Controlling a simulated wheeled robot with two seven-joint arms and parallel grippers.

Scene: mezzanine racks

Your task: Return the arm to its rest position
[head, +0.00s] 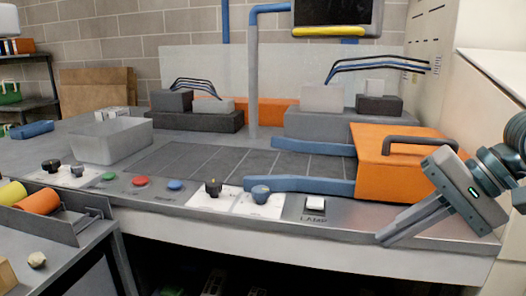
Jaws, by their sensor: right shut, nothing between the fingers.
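My right gripper (388,238) comes in from the right edge on a dark jointed arm. Its fingers point down and to the left, lie together and hold nothing. It is at the front right of the workbench (325,232), in front of an orange box (375,178) with a dark handle, and overlaps the box's right side in the picture. I cannot tell whether the fingers touch the bench's front edge. My left gripper is not in view.
A grey tray (110,140) sits at left. Blue bars (298,185) reach left from the orange box. A side table (75,250) holds orange and yellow cylinders. A white wall-like panel (490,110) bounds the right.

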